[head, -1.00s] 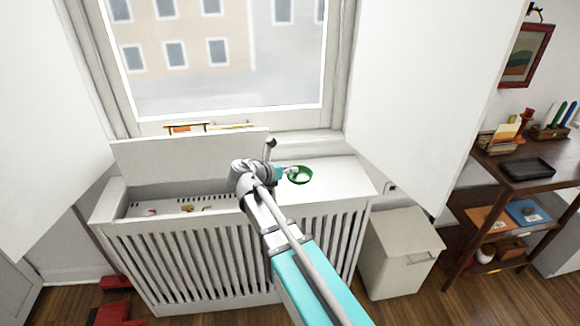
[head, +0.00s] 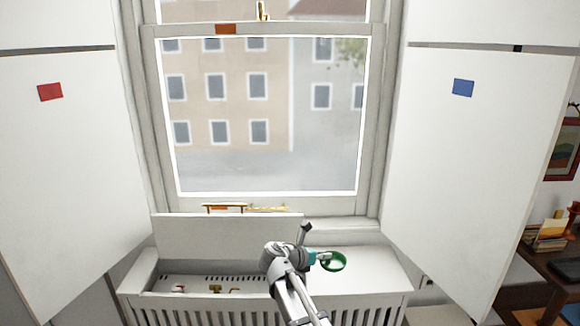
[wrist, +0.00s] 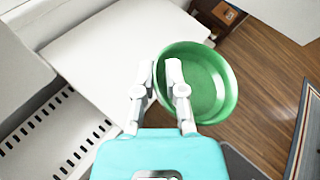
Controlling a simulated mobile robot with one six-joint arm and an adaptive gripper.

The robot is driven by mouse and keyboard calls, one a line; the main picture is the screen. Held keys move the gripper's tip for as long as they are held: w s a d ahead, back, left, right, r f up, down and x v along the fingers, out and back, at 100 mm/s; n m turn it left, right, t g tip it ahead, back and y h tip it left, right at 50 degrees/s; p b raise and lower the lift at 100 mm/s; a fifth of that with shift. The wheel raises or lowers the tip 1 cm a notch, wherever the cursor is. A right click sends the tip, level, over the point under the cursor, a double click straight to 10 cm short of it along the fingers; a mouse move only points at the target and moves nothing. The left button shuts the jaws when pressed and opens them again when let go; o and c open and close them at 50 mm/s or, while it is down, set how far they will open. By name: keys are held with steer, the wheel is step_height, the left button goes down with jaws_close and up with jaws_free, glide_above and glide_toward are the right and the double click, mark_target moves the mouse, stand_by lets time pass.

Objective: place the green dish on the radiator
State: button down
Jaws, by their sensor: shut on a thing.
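The green dish (head: 341,267) is a round bowl-like dish in my gripper, and its open inside faces the wrist view (wrist: 205,95). My gripper (wrist: 167,70) is shut on the dish's near rim, with one finger inside and one outside. In the head view it appears over the right part of the white radiator cover (head: 380,270); I cannot tell how high above it. The cover's left lid (head: 225,231) is raised, showing a slotted surface (head: 215,279) inside with small valves. The wrist view shows the cover's plain top (wrist: 110,60) left of the dish.
The raised lid stands before the window (head: 265,110). Large white shutter panels stand left (head: 65,170) and right (head: 475,180). A dark shelf (head: 550,257) stands at the far right. The cover's right top is bare apart from my arm.

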step_height(320, 180, up, 12)
steer(key=p, duration=1.1)
steer(key=shift+s, duration=0.15)
